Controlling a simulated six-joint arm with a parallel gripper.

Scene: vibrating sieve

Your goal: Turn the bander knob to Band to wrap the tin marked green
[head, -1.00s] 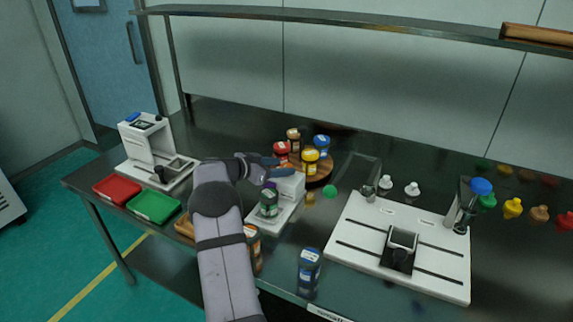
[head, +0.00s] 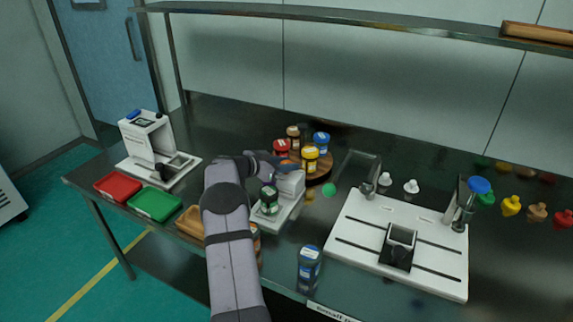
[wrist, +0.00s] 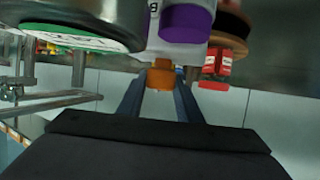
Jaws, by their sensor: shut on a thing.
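The white bander (head: 290,185) stands on the table in the middle of the head view, and its white body with a purple part shows in the wrist view (wrist: 185,45). The tin with a green mark (head: 268,201) stands upright on the bander's base. Its round end with a green rim shows large at the upper left of the wrist view (wrist: 65,38). My gripper (head: 284,164) is at the bander's top. In the wrist view its fingers are shut on the orange knob (wrist: 161,75). The knob's setting cannot be read.
A round wooden stand (head: 322,168) with several capped tins is just behind the bander. Red (head: 117,187) and green (head: 154,204) trays lie left. A white slotted plate (head: 350,230) takes up the right.

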